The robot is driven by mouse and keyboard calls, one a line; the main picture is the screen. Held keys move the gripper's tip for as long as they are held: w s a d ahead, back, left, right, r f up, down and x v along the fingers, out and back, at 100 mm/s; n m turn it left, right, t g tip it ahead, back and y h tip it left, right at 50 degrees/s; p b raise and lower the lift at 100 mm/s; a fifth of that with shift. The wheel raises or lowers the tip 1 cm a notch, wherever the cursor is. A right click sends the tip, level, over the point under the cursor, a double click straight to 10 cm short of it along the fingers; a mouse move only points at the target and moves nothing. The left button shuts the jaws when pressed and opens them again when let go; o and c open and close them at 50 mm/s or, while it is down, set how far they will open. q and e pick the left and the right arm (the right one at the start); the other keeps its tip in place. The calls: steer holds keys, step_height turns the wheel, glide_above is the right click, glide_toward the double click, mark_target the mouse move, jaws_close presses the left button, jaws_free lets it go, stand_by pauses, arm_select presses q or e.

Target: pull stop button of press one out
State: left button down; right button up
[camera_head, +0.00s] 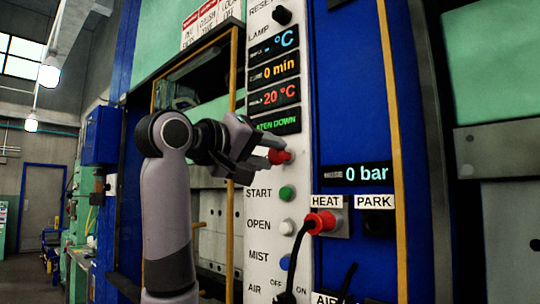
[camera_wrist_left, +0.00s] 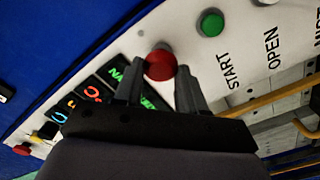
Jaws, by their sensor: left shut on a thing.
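The red stop button (camera_head: 280,156) sits on the white control panel (camera_head: 262,211) of the press, above the green START button (camera_head: 287,193). My left gripper (camera_head: 273,150) comes in from the left and is shut on the red button. In the left wrist view the red button (camera_wrist_left: 160,65) shows between the two dark fingers of my left gripper (camera_wrist_left: 160,84). The fingers hide part of the button's sides and the label beside it. Whether the button is pushed in or out cannot be told. My right gripper is not in view.
Below START are a white OPEN button (camera_head: 287,227) and a blue MIST button (camera_head: 285,262). A red plug (camera_head: 320,222) with a black cable sits in the HEAT socket, beside the PARK socket (camera_head: 377,222). Displays lie above the stop button. A yellow-framed opening is behind my arm.

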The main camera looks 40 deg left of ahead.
arm_select(q)
steer(key=c, duration=0.8)
jaws_free()
steer(key=shift+s, duration=0.1)
steer(key=shift+o, duration=0.9)
steer(key=shift+s, duration=0.1)
steer(key=shift+s, duration=0.35)
steer(key=s+b, duration=0.2)
steer(key=s, duration=0.4)
steer(key=shift+s+a, duration=0.25)
steer(key=shift+a, duration=0.05)
